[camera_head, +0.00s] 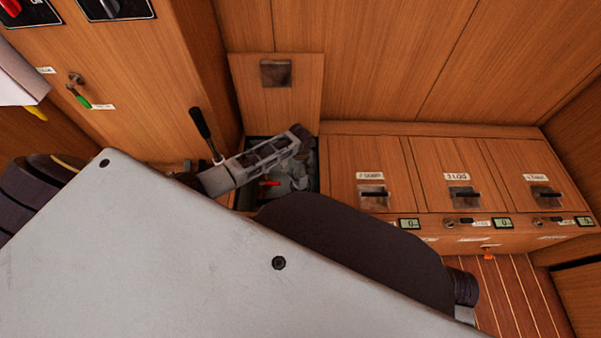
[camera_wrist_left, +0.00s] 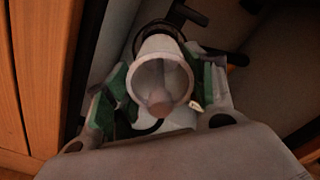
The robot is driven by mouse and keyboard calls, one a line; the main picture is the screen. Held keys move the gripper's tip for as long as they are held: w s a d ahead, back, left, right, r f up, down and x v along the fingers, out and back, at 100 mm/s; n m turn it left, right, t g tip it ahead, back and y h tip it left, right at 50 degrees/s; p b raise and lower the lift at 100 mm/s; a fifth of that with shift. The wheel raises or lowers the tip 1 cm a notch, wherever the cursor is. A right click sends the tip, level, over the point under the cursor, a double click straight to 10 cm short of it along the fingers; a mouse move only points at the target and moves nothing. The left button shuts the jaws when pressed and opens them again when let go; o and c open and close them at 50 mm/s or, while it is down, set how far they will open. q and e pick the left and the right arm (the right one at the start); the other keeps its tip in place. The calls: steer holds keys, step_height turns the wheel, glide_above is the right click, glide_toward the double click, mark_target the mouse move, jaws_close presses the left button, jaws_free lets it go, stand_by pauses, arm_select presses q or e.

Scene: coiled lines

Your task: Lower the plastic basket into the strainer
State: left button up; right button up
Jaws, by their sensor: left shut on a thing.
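In the head view my left gripper (camera_head: 296,140) reaches over an open compartment (camera_head: 248,198) in the wooden bench. In the left wrist view its green-padded fingers (camera_wrist_left: 158,92) are on either side of a pale, hollow, round-mouthed cup, which looks like the plastic basket (camera_wrist_left: 147,48), and are shut on it. A rounded pinkish-brown end shows inside its mouth. A dark ring (camera_wrist_left: 135,45) lies behind it; I cannot tell whether this belongs to the strainer. The basket is not distinguishable in the head view, and the strainer cannot be made out clearly. My right gripper is not in view.
The compartment's raised lid (camera_head: 290,105) stands against the wall. A black-handled lever (camera_head: 200,124) rises close beside my left gripper. A red-handled part (camera_head: 270,184) lies inside the compartment. Shut lids with latches (camera_head: 374,193) line the bench to the right. My own body blocks the foreground.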

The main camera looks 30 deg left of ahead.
arm_select(q)
steer(key=shift+p, duration=0.8)
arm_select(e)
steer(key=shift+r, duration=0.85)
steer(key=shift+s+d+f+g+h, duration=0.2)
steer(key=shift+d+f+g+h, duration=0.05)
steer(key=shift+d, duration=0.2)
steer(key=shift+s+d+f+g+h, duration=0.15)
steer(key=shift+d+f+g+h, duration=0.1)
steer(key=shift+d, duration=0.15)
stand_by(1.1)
